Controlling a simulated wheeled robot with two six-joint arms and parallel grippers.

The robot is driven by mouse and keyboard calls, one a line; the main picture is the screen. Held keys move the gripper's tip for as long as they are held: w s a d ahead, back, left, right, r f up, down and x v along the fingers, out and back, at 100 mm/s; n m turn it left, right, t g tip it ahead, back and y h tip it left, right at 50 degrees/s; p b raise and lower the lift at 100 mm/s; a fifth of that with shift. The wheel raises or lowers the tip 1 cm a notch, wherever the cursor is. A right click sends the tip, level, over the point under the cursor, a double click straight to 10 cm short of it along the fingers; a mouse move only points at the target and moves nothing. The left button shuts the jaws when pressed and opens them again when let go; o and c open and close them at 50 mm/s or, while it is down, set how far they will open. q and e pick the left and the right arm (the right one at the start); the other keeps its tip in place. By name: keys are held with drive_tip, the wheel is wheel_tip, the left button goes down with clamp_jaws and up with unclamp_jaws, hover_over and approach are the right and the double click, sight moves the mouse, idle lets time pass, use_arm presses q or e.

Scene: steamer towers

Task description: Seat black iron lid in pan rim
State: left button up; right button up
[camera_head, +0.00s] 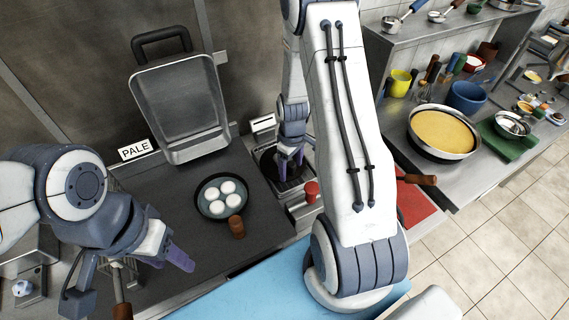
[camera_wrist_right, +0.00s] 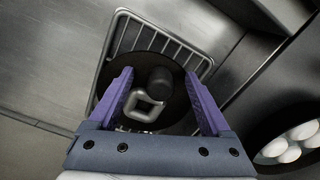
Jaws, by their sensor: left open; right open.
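The pan (camera_head: 214,208) with several white buns inside stands on the dark counter, its wooden handle toward the front; part of it shows at the right edge of the right wrist view (camera_wrist_right: 262,150). The dark round lid (camera_wrist_right: 135,75), with a grey loop handle, lies over a wire rack in a square bay. My right gripper (camera_wrist_right: 152,92) is open above it, with the loop handle between its fingers in the picture; contact cannot be told. In the head view my right gripper (camera_head: 290,163) is at the bay. My left gripper (camera_head: 168,256) is open and empty, left of the pan.
A grey tray-like cover (camera_head: 180,105) with a dark handle stands raised behind the counter beside a "PALE" sign (camera_head: 136,149). A pan with yellow contents (camera_head: 443,130) sits on the right counter.

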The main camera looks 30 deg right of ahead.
drive_tip(key=shift+s+r, duration=0.15)
drive_tip(key=shift+r, duration=0.05)
clamp_jaws()
drive_tip(key=shift+r, duration=0.2)
drive_tip(key=shift+r+p, duration=0.85)
drive_tip(key=shift+p, duration=0.1)
drive_tip(key=shift+r, duration=0.1)
drive_tip(key=shift+r+p, duration=2.05)
drive_tip(key=shift+r, duration=0.3)
